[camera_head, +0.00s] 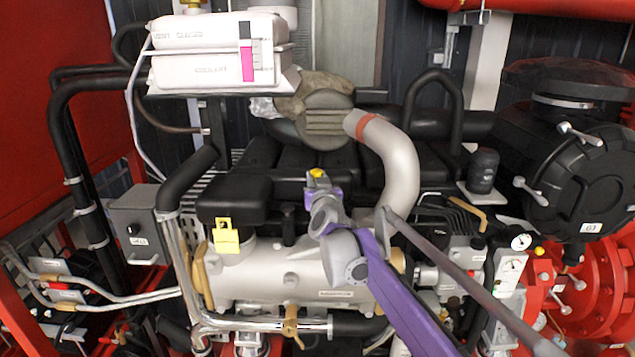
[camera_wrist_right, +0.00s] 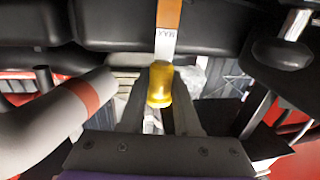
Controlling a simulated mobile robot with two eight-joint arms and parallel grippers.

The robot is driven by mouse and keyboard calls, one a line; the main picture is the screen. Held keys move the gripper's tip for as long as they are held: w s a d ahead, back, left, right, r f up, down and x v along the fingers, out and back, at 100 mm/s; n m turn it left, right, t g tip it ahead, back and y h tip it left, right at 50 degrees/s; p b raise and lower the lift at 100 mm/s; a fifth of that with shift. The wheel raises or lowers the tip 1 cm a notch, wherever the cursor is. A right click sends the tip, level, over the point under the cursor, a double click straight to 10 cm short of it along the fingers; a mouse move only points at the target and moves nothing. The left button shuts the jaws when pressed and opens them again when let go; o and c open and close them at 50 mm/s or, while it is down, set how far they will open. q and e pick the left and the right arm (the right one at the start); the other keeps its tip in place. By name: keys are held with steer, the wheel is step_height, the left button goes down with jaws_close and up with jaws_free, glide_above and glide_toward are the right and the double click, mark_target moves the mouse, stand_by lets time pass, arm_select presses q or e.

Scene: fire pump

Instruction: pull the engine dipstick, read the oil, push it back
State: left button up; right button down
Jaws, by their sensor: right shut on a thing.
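My right gripper (camera_head: 321,190), on the purple arm from the lower right, is shut on the dipstick's yellow handle (camera_head: 317,173) above the engine (camera_head: 290,275). In the right wrist view the yellow handle (camera_wrist_right: 160,84) sits between the two fingers. The strip's far end is out of frame. I cannot make out the strip in the head view. My left gripper is not in view.
A thick grey pipe with a red band (camera_head: 400,165) curves close by on the right. Black engine covers (camera_head: 235,200) lie behind and left. A yellow tag (camera_head: 225,238) hangs on the engine's left. A long grey bar (camera_head: 470,280) crosses the lower right.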

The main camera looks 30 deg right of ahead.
steer(key=shift+d+r, duration=0.1)
steer(key=shift+r, duration=0.2)
steer(key=c, duration=0.6)
jaws_free()
steer(key=shift+f, duration=0.1)
steer(key=shift+s+a, duration=0.2)
steer(key=shift+s, duration=0.05)
steer(key=b+v, duration=0.2)
steer(key=v, duration=0.8)
steer(key=shift+s, duration=0.1)
